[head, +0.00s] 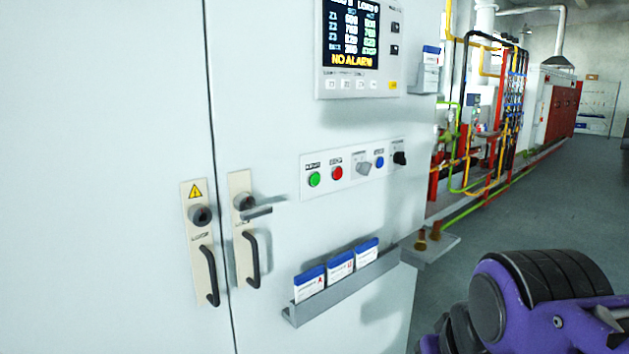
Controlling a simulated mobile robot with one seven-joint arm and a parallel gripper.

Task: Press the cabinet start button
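A pale cabinet (262,115) fills the left and middle of the head view. A small white button panel (326,187) sits on its right door. On the panel are a green button (314,179), a red button (337,173), a grey knob (363,168), a blue button (379,162) and a black knob (400,158). The labels above them are too small to read surely; the green one is leftmost. A purple and black part of my arm shows at the lower right, apart from the cabinet. My gripper's fingers are not in view.
A display (351,38) above the panel reads "NO ALARM". A grey rack (340,290) with several blue-and-white cards juts out below. Two black door handles (252,258) stick out at the left. Pipes (490,120) stand behind at the right; the floor (540,200) there is open.

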